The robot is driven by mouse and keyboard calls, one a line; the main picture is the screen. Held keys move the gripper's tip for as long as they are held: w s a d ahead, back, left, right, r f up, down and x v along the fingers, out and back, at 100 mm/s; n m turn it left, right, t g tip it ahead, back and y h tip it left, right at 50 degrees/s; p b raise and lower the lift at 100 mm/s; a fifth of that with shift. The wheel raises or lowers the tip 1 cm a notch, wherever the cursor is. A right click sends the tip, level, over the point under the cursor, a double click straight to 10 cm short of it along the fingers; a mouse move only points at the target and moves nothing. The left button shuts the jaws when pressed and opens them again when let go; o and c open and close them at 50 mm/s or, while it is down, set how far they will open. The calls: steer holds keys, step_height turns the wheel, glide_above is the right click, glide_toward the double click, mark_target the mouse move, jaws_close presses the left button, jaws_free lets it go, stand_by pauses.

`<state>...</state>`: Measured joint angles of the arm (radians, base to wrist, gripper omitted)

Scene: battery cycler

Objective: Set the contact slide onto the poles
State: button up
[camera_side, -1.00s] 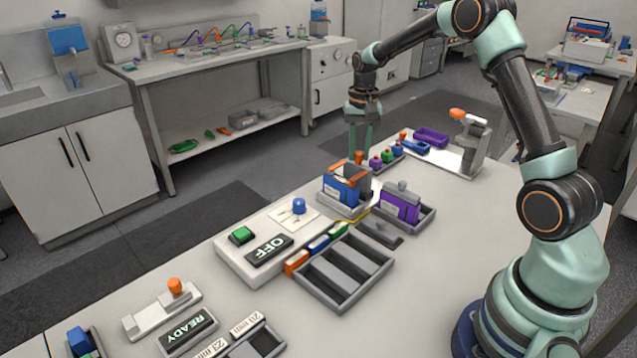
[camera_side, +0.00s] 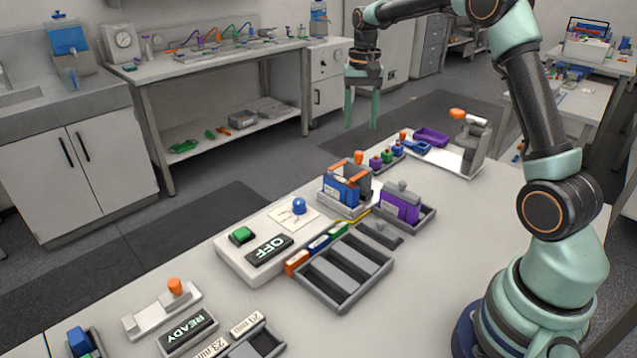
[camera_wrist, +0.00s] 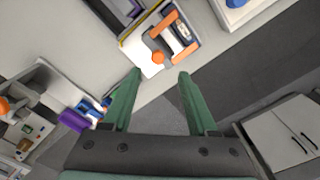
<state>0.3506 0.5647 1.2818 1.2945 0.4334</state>
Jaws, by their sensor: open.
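The blue battery (camera_side: 340,190) stands upright in a grey cradle (camera_side: 347,208). The contact slide, as I take it, is the piece with the orange knob (camera_side: 358,157) at the cradle's back; the knob also shows in the wrist view (camera_wrist: 157,58). Orange bars (camera_side: 352,179) lie at the battery's top, and two show in the wrist view (camera_wrist: 163,24). I cannot tell whether they touch the poles, which are too small to make out. My gripper (camera_side: 361,126) is open and empty, above and behind the cradle, apart from the knob. Its fingers also show in the wrist view (camera_wrist: 160,72).
A purple battery (camera_side: 400,205) stands in a tray right of the cradle. The OFF panel (camera_side: 270,250) and an empty grey tray (camera_side: 345,272) are in front. Small coloured items (camera_side: 387,158) and a purple bin (camera_side: 431,137) stand behind.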

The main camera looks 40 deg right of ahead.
step_height(320, 180, up, 4)
steer(key=shift+f, duration=0.15)
stand_by(0.3)
steer(key=s+a+r+n+t, duration=0.35)
steer(key=s+a+r, duration=0.25)
steer(key=s+a, duration=0.3)
steer(key=s+a+f+n+t, duration=0.2)
steer(key=s+a+f+n, duration=0.2)
steer(key=s+a, duration=0.4)
steer(key=shift+s+f+n, duration=0.15)
steer(key=shift+s+n, duration=0.35)
steer(key=shift+n, duration=0.25)
stand_by(0.3)
